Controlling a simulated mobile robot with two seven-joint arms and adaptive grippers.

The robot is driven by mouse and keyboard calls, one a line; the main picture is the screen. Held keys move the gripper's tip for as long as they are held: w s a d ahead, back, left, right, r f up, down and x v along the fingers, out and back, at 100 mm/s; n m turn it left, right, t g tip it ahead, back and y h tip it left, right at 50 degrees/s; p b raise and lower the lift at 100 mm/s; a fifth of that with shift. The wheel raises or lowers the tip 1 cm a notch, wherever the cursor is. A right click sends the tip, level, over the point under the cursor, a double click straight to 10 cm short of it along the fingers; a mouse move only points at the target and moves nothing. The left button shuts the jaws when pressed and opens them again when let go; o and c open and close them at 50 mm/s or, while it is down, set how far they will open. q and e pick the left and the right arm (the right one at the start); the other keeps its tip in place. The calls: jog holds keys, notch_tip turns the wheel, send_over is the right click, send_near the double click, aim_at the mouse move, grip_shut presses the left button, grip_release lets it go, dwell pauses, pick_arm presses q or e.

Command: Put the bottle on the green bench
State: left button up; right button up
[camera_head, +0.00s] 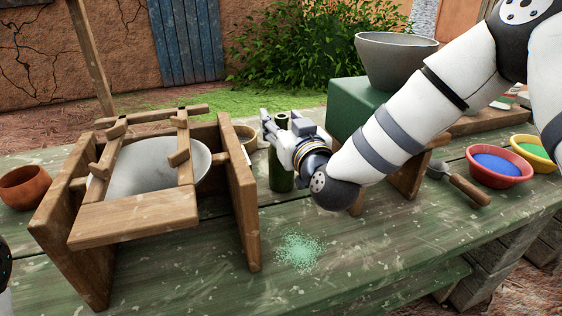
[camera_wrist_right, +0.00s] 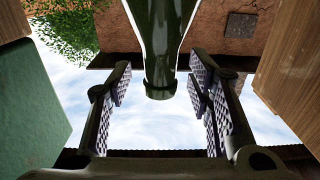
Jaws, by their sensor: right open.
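A dark green glass bottle (camera_head: 280,178) stands upright on the weathered green bench (camera_head: 370,250), just right of the wooden frame. My right gripper (camera_head: 272,130) is at the bottle's upper part, and hides some of it in the head view. In the right wrist view the bottle (camera_wrist_right: 162,40) hangs down from the top of the picture, with its narrow end between the two finger pads of the open right gripper (camera_wrist_right: 163,95). Whether either pad touches it I cannot tell; gaps show on both sides. My left gripper is out of view.
A wooden frame holding a pale bowl (camera_head: 145,165) stands close left of the bottle. A green box (camera_head: 350,105) under a grey bowl (camera_head: 396,60) is at the right, near my arm.

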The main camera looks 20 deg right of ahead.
jog(key=shift+w, duration=0.2)
grip_shut()
